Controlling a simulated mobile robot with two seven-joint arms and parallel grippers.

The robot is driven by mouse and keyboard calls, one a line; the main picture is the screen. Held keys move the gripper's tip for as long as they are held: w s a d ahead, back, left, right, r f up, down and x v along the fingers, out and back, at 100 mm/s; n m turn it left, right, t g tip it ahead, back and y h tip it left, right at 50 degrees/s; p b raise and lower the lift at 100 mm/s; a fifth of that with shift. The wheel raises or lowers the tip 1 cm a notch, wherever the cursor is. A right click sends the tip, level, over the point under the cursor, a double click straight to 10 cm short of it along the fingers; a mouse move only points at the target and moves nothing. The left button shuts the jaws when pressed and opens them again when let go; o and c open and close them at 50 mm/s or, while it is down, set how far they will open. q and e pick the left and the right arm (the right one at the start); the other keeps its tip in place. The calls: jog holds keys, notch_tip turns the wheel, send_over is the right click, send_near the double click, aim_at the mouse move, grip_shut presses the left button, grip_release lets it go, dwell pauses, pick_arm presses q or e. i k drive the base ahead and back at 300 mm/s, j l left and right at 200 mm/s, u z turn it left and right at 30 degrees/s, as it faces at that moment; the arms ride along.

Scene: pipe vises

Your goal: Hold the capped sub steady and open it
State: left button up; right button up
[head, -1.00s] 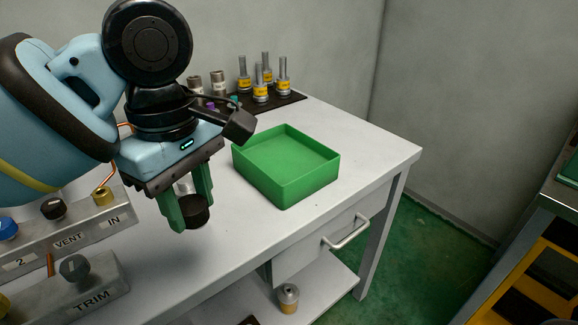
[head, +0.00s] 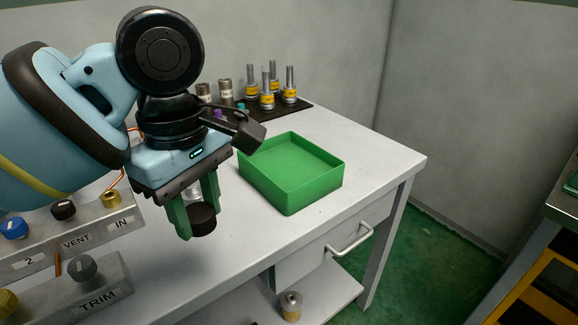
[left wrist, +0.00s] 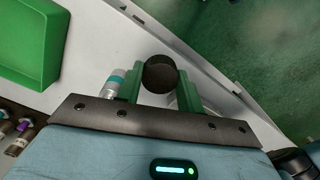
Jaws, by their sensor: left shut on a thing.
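The capped sub is held in my left gripper (head: 197,215). Its black cap (head: 203,220) hangs at the fingertips, and a bit of pale metal body (head: 194,193) shows between the green fingers. In the left wrist view the cap (left wrist: 160,74) is a dark round disc between the fingers of the left gripper (left wrist: 161,90). Most of the sub's body is hidden by the fingers. The gripper is above the bench, left of the green tray. My right gripper is in neither view.
The green tray (head: 328,187) stands empty on the white bench (head: 385,160). Several yellow-banded metal fittings (head: 267,101) stand on a dark mat at the back. A metal panel with knobs (head: 70,238) is at the left. A small canister (head: 291,306) is on the lower shelf.

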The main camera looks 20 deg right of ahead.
aim_at(193, 193)
jog(key=i+l, duration=0.15)
jog(key=i, duration=0.45)
jog(key=z, duration=1.65)
